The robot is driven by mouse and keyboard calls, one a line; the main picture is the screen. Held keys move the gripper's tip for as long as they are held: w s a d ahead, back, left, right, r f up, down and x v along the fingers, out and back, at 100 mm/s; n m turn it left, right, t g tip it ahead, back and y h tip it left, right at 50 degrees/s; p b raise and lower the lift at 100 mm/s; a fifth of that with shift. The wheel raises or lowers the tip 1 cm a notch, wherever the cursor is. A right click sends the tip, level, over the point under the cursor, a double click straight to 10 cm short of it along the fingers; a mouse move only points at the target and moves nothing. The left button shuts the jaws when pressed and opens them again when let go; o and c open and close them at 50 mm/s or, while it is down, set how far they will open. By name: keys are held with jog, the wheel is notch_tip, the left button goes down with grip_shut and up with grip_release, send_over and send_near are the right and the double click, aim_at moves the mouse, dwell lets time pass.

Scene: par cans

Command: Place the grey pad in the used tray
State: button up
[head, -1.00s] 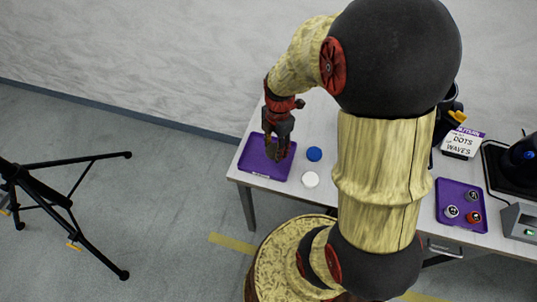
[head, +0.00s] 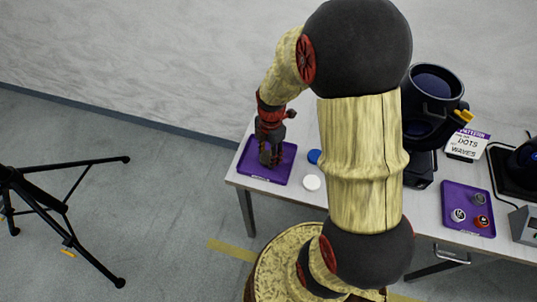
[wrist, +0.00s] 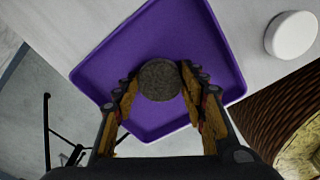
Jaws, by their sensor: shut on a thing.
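My gripper (head: 267,160) is over the purple tray (head: 283,174) at the left end of the table. In the wrist view my gripper (wrist: 160,100) has its fingers on both sides of a round, dark grey pad (wrist: 160,82) and is shut on it. The same purple tray (wrist: 205,40) lies below the pad, and no other thing shows in it. Whether the pad touches the tray floor I cannot tell. The small label on the tray's front edge is too small to read.
A blue disc (head: 314,157) and a white disc (head: 312,183) lie just right of the tray. A second purple tray (head: 455,190) holds several small round things. A large dark par can (head: 437,85), a sign (head: 467,146) and a tripod (head: 60,210) stand around.

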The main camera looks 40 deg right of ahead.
jog(key=shift+f, duration=0.2)
jog(key=o, duration=0.8)
notch_tip(320, 180, up, 12)
jog(key=p, duration=0.5)
jog(key=shift+s+a+r+m+t+h, duration=0.1)
jog(key=shift+s+a+r+m+t, duration=0.85)
jog(key=shift+s+a+r+m, duration=1.7)
jog(key=shift+s+a+r+m+t+h, duration=0.1)
jog(key=shift+s+a+r+m+t, duration=1.1)
jog(key=shift+r+m, duration=2.6)
jog(key=shift+s+a+r+m+t+h, duration=0.1)
jog(key=shift+s+a+r+m+t, duration=0.55)
jog(key=shift+s+a+r+m, duration=2.15)
jog(key=shift+w+d+r, duration=0.5)
jog(key=shift+d+r, duration=0.05)
jog(key=shift+r, duration=0.15)
